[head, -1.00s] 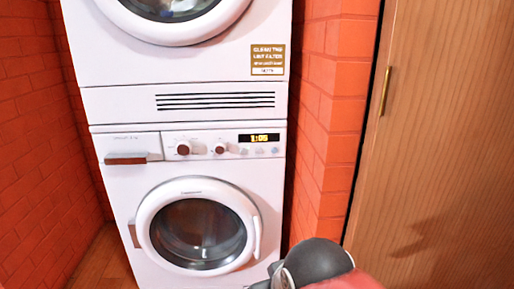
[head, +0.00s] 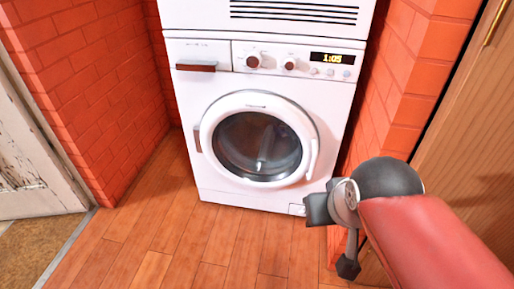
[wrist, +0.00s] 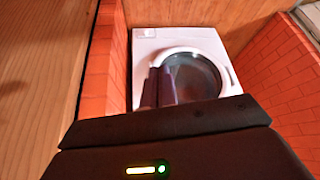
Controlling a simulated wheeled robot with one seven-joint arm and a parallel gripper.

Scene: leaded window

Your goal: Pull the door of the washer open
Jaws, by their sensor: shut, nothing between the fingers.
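The white washer (head: 212,100) stands against the back wall, with its round glass door (head: 256,146) shut. A pale curved handle (head: 312,158) sits on the right edge of the door ring. My gripper (head: 318,208) is in front of the washer, low and right of the door, apart from the handle in the picture. In the wrist view, which looks upside down, the two dark fingers of my gripper (wrist: 158,74) are together and empty. They overlap the left edge of the washer door (wrist: 196,76) there and hide the handle.
Brick walls (head: 95,85) close in on both sides of the washer. A wooden panel (head: 470,130) with a brass pull stands at the right. The wooden floor (head: 160,235) in front is clear. A weathered white door (head: 30,165) is at the far left.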

